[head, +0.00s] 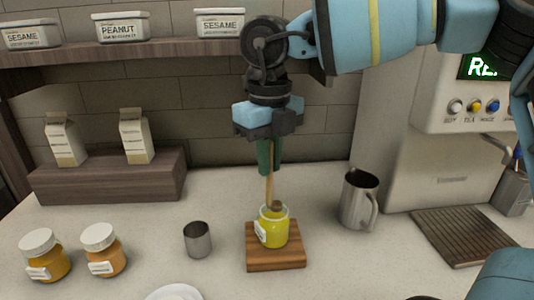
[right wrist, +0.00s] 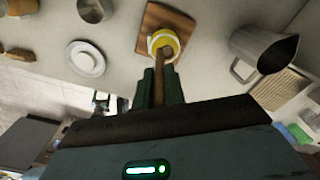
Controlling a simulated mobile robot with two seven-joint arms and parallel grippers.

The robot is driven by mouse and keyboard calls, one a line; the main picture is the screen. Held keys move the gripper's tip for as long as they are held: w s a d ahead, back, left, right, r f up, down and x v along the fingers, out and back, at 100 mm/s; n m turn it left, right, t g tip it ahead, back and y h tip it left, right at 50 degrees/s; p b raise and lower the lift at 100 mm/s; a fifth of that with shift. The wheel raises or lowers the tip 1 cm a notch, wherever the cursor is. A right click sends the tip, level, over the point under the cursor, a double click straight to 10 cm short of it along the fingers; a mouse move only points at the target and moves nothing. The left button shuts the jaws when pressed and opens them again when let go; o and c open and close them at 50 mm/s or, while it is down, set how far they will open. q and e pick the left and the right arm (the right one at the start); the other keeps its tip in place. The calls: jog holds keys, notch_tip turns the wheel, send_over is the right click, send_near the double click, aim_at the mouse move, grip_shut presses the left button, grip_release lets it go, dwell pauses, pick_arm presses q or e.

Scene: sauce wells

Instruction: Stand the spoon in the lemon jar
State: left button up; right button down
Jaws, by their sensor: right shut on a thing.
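The lemon jar (head: 273,230) is a small open yellow jar with a white label, standing upright on a square wooden board (head: 275,262). It also shows in the right wrist view (right wrist: 154,45). My right gripper (head: 269,165) points down above the jar and is shut on the wooden spoon (head: 269,188). The spoon hangs nearly upright, with its lower end at the jar's mouth; it also shows in the right wrist view (right wrist: 159,90). I cannot tell how far its tip is inside the jar. My left gripper is not in view.
A metal cup (head: 197,241) stands left of the board and a steel pitcher (head: 358,200) to the right. Two lidded orange jars (head: 104,252) stand at left. A white plate (head: 175,293) lies at the front edge. A coffee machine (head: 435,150) is at right.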

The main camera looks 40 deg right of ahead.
jog(key=shift+f+b, duration=1.1)
jog(key=shift+f, duration=0.75)
jog(key=c, duration=1.5)
grip_release()
jog(key=shift+o, duration=0.6)
